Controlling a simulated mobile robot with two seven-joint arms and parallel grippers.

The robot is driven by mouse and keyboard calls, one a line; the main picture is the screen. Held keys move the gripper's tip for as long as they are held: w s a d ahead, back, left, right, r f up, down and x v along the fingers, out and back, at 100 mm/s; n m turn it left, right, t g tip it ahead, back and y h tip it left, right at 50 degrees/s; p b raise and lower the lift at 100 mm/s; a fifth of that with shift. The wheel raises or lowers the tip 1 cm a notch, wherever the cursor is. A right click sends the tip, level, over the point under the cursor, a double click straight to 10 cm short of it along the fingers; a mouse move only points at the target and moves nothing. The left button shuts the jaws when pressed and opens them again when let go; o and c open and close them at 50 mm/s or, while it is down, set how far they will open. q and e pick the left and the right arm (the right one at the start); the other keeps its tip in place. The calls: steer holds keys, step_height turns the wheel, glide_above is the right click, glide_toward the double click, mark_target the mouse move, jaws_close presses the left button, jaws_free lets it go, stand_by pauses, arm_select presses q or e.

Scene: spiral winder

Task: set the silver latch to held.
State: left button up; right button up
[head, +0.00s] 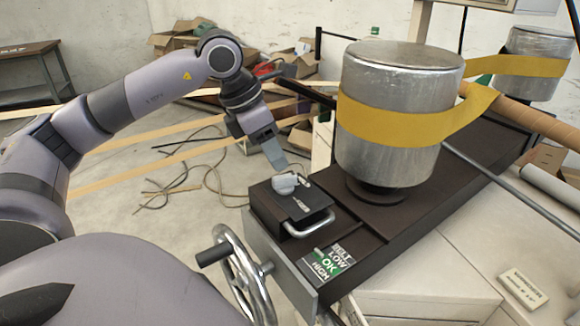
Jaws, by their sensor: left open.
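A small silver-grey latch piece (285,184) sits on top of a black box (275,212) at the near left end of the winder. It has a rounded, knob-like shape, and I cannot read its setting clearly. My left gripper (277,160) comes down from above, with its fingertips just over the latch. The gripper is open. I cannot tell whether a finger touches the latch, as the fingers partly overlap in this view. My right gripper is not in view.
A large metal drum (390,125) with a yellow belt (390,126) stands right of the box. Loose cables (205,170) and cardboard boxes (180,35) lie behind.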

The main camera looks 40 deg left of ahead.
mark_target(286, 175)
arm_select(q)
steer(key=x, duration=0.5)
steer(key=shift+w+d+f, duration=0.1)
steer(key=shift+d+f, duration=0.05)
steer(key=shift+f, duration=0.25)
jaws_close()
